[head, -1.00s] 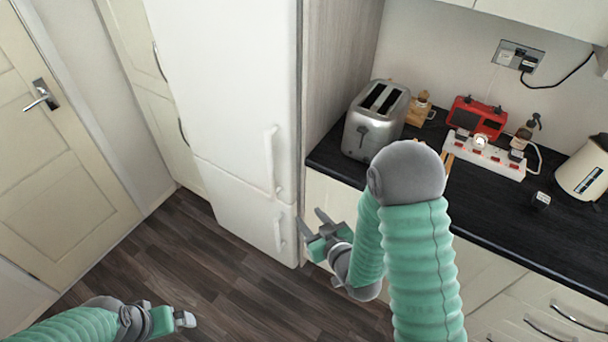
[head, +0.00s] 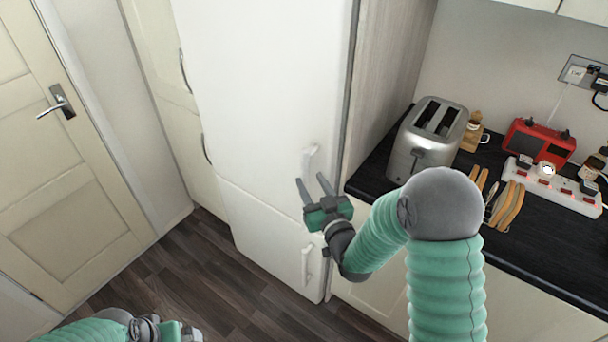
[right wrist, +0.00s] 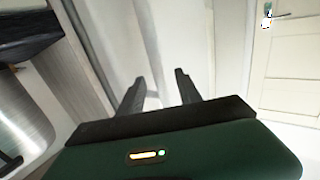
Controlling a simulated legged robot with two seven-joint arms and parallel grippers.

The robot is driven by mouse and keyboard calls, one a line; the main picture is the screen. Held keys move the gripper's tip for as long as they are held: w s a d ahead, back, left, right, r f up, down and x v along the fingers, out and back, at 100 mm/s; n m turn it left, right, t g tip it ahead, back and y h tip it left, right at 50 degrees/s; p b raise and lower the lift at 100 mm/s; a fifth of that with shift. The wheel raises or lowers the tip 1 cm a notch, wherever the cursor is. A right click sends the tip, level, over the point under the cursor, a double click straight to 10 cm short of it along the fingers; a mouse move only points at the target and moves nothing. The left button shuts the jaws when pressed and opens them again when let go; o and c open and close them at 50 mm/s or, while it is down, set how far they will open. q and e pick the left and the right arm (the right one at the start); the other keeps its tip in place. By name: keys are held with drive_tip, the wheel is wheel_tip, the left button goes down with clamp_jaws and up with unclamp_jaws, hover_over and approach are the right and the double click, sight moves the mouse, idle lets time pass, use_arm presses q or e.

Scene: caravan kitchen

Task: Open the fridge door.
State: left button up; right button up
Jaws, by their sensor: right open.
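The tall white fridge (head: 265,90) stands in the middle of the head view, its upper and lower doors shut. The upper door's white vertical handle (head: 311,157) shows above my right gripper (head: 311,181); its lower part is hidden behind the fingers. My right gripper is open, its two fingers pointing up toward this handle. In the right wrist view the fingers (right wrist: 157,82) reach toward the pale fridge front; I cannot tell whether they touch the handle. The lower door's handle (head: 307,264) is below. My left gripper (head: 188,334) is at the bottom edge, partly cut off.
The dark worktop (head: 545,235) right of the fridge carries a silver toaster (head: 428,140), a red radio (head: 540,143), a white power strip (head: 560,188) and wooden utensils (head: 508,205). A cream door (head: 60,150) is at left. Dark floor (head: 190,270) is clear before the fridge.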

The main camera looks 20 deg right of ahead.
sight(307, 173)
drive_tip(key=w, duration=0.5)
drive_tip(key=shift+w+r, duration=0.1)
drive_tip(key=shift+w, duration=0.05)
drive_tip(key=shift+w+a, duration=0.1)
drive_tip(key=shift+w, duration=0.05)
clamp_jaws()
idle(1.0)
